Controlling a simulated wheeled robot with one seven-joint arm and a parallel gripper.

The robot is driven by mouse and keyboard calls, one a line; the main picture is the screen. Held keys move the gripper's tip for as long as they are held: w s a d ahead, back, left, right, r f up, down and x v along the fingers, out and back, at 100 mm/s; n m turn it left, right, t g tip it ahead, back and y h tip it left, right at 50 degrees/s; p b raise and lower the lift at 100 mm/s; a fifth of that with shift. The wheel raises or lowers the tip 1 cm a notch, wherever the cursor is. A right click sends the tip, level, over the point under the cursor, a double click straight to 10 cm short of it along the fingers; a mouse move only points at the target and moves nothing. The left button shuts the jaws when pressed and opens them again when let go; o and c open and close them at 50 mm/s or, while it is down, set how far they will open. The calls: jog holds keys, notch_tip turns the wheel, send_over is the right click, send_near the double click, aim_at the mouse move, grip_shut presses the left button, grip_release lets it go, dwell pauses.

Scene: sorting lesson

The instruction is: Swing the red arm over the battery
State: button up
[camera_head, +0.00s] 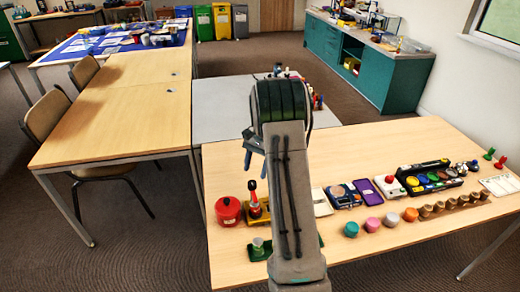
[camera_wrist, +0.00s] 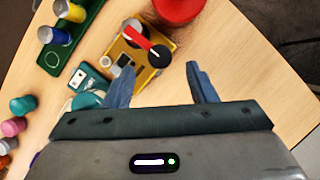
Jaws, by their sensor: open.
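A yellow device (camera_wrist: 146,62) with a red arm (camera_wrist: 138,38) on top lies beyond my fingertips in the wrist view. The red arm slants across it toward a round black part. Small pale cylinders stand at the device's edges; I cannot tell whether one is the battery. In the head view the yellow device (camera_head: 258,217) is on the near table, left of my arm. My gripper (camera_wrist: 158,72) is open, with nothing held between its blue fingers; it also shows in the head view (camera_head: 262,160), raised above the table.
A red pot (camera_head: 228,211) stands just left of the device. A green tray (camera_wrist: 84,42) with several cylinders lies beside it. Several coloured pieces and devices crowd the table to the right of my arm.

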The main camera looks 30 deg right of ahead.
jog(key=v, duration=0.9)
jog(key=shift+w+d+r, duration=0.1)
jog(key=s+a+r+n+t+h, duration=0.2)
jog(key=s+a+r+n, duration=0.4)
jog(key=s+a+r, duration=0.5)
jog(key=s+a+f+n+t+h, duration=0.1)
jog(key=s+a+f+n, duration=0.1)
jog(key=s+a, duration=0.3)
jog(key=s+a+f+n+t, duration=0.2)
jog(key=s+a+f+n, duration=0.1)
jog(key=s, duration=1)
jog(key=shift+a+n+h, duration=0.4)
jog(key=shift+a+n, duration=0.3)
jog(key=shift+a, duration=0.25)
